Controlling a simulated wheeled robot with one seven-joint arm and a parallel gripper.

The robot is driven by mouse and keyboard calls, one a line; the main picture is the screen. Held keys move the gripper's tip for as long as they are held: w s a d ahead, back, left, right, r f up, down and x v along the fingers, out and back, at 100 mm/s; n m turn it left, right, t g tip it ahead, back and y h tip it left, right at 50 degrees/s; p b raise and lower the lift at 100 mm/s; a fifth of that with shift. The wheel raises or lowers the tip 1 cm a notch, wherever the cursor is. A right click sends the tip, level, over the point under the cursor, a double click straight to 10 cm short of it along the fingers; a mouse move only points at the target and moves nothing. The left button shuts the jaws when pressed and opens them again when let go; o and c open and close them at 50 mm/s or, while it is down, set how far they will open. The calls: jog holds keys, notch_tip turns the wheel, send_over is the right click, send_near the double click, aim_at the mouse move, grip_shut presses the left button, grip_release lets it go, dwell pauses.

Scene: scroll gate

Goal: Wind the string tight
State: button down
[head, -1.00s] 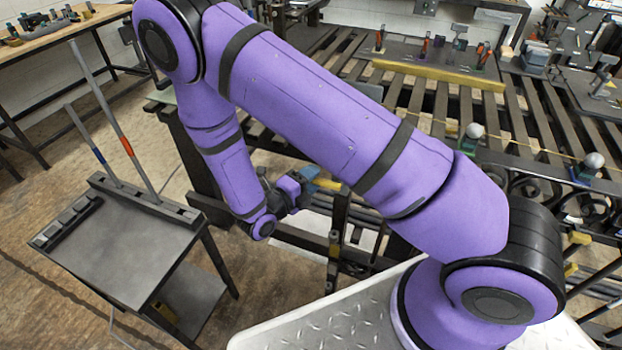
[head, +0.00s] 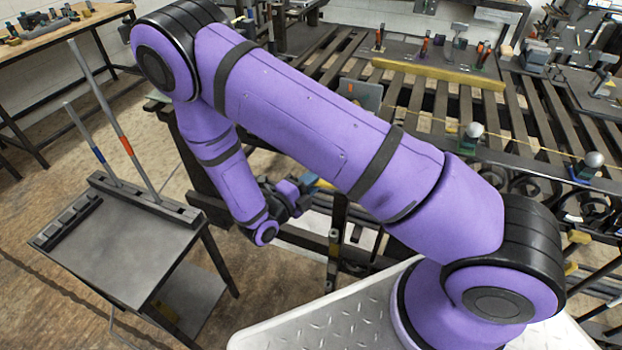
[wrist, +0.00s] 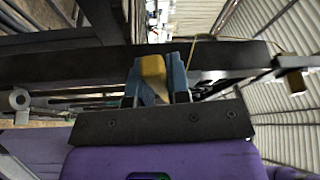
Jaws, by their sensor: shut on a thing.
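My gripper (wrist: 158,85) is shut on a yellow piece (wrist: 153,72) in the wrist view, with a blue finger on each side of it. The yellow piece sits against a dark bar. In the head view my gripper (head: 307,184) is low at the near side of the slatted bench, partly hidden by my arm. A thin tan string (wrist: 230,38) runs near the bar in the wrist view. How the string meets the yellow piece is not clear.
The dark slatted bench (head: 440,105) carries a long yellow bar (head: 438,73) and several tools. Dark scrollwork (head: 595,208) is at the right. A grey stand (head: 115,245) with two upright rods is at the left.

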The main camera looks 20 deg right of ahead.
jog(key=shift+s+d+f+n+t+h, duration=0.25)
jog(key=shift+f+n, duration=0.35)
jog(key=shift+n, duration=0.4)
jog(key=shift+s+f+n+t+h, duration=0.1)
jog(key=shift+f+n+t+h, duration=0.2)
jog(key=shift+f+n, duration=0.5)
jog(key=shift+r+n, duration=0.2)
jog(key=shift+n, duration=0.1)
jog(key=c, duration=1.1)
grip_release()
jog(key=v, duration=1)
jog(key=shift+s+a, duration=0.2)
jog(key=shift+a, duration=0.1)
